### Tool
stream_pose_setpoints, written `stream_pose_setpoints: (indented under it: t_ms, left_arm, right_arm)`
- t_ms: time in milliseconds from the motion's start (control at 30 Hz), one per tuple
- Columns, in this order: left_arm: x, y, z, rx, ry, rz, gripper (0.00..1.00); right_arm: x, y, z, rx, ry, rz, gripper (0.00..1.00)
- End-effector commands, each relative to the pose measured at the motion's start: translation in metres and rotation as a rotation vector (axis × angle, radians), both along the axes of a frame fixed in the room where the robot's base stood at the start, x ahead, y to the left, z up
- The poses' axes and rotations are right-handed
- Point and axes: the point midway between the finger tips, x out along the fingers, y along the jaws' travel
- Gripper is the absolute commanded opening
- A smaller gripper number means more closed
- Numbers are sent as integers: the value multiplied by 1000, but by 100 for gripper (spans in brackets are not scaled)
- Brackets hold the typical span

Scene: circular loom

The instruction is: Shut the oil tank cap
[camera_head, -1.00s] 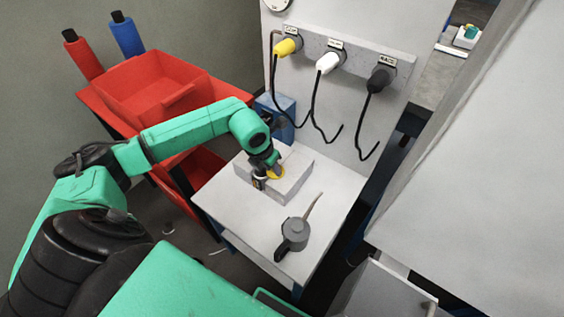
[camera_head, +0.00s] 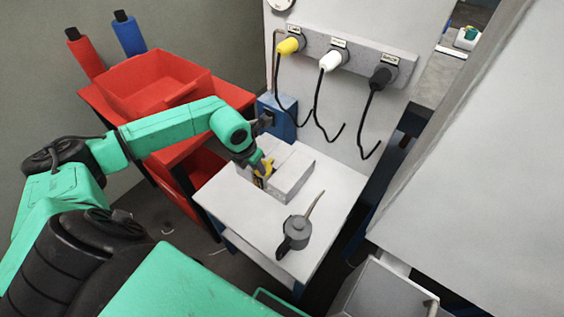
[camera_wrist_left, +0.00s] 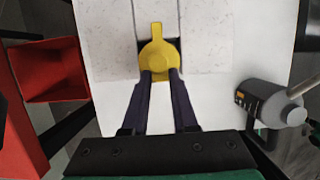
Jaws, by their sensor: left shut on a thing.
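The oil tank is a white-grey block (camera_head: 293,180) on the small white table. Its cap (camera_head: 267,165) is yellow; in the left wrist view the cap (camera_wrist_left: 157,52) is a rounded piece with a narrow tab pointing away from the fingers. My left gripper (camera_head: 261,169) is at the block's left side. In the left wrist view my left gripper (camera_wrist_left: 160,76) has its two dark fingers shut on the near part of the cap. The fingers hide part of it. Whether the cap lies flat on the block, I cannot tell. My right gripper is not in view.
A grey oil can (camera_head: 297,231) with a long spout stands on the white table (camera_head: 335,190) in front of the block. A red bin (camera_head: 150,82) is at the left. Yellow, white and black plugs with hanging cables are on the wall panel behind.

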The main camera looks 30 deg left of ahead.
Motion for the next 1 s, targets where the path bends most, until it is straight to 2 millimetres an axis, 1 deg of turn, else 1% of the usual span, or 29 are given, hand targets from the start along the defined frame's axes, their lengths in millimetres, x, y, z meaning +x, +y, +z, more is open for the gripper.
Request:
stream_pose_setpoints:
  t_ms: [33,67,100,167,200,433,500,567,833,900,1000]
  left_arm:
    - [9,3,7,2,-33,6,0]
    - [9,2,7,2,-33,6,30]
    - [9,2,7,2,-34,6,46]
    - [9,2,7,0,-31,5,68]
    - [8,1,7,0,-29,4,70]
    - [6,0,5,-2,-22,1,70]
    - [3,0,8,-2,-20,1,70]
    - [-4,2,14,0,-17,1,70]
    - [-47,7,44,2,-13,-1,70]
    - [-54,8,47,0,-14,-2,70]
    - [-57,7,44,-4,-16,-1,70]
  right_arm:
    - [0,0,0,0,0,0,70]
    - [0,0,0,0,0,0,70]
    - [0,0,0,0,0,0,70]
    - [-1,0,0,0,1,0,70]
    - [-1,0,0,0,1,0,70]
    - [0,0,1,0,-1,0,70]
    - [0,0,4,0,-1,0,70]
    - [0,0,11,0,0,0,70]
    - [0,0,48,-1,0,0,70]
    - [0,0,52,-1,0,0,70]
    - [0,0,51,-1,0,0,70]
